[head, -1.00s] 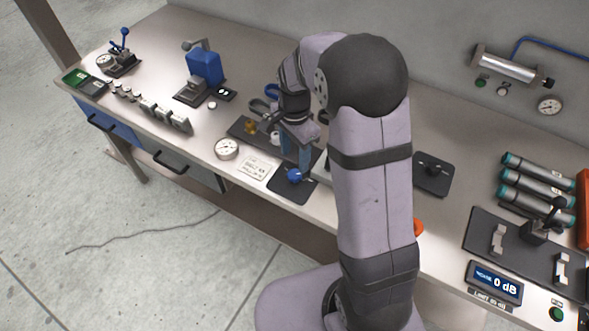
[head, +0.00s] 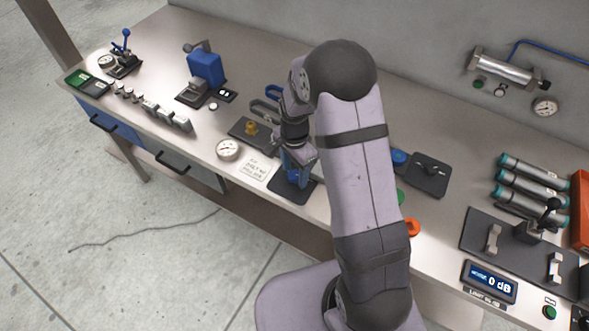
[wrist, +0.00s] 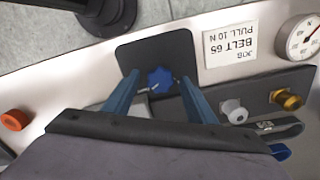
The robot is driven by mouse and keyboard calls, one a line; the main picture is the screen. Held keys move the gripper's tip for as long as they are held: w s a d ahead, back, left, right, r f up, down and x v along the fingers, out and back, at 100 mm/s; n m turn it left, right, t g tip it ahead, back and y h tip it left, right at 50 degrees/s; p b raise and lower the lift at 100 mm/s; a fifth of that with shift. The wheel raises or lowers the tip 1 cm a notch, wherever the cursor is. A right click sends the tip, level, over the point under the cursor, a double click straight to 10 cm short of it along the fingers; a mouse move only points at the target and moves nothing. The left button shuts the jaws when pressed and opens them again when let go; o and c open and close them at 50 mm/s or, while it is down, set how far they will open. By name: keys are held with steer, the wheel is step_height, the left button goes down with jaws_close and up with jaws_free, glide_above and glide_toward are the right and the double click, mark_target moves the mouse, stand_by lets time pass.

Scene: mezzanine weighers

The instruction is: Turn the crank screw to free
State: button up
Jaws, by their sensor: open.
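A blue star-shaped knob (wrist: 159,80), which I take to be the crank screw, stands over a dark plate (wrist: 140,52) in the wrist view. My gripper (wrist: 159,76) is open, with one blue finger on each side of the knob and a visible gap to both. I cannot tell the height between fingertips and knob. In the head view my gripper (head: 296,178) is above the same dark plate (head: 281,190) at the bench's front edge, and the fingers mostly hide the knob.
A job card (wrist: 245,45) reading "BELT 65 PULL 10 N" and a dial gauge (head: 228,149) lie left of the plate in the head view. A grey fitting (wrist: 234,111) and a brass fitting (wrist: 287,99) stand close by. An orange knob (head: 411,228) is to the right.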

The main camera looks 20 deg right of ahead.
steer(key=c, duration=1)
steer(key=shift+c, duration=0.2)
steer(key=shift+n, duration=0.5)
steer(key=n, duration=0.4)
steer(key=shift+n+b, duration=0.3)
steer(key=n, duration=1.1)
steer(key=shift+n+b, duration=0.3)
steer(key=shift+b, duration=0.1)
steer(key=n, duration=0.6)
steer(key=shift+w+r+n, duration=0.1)
steer(key=shift+n, duration=0.3)
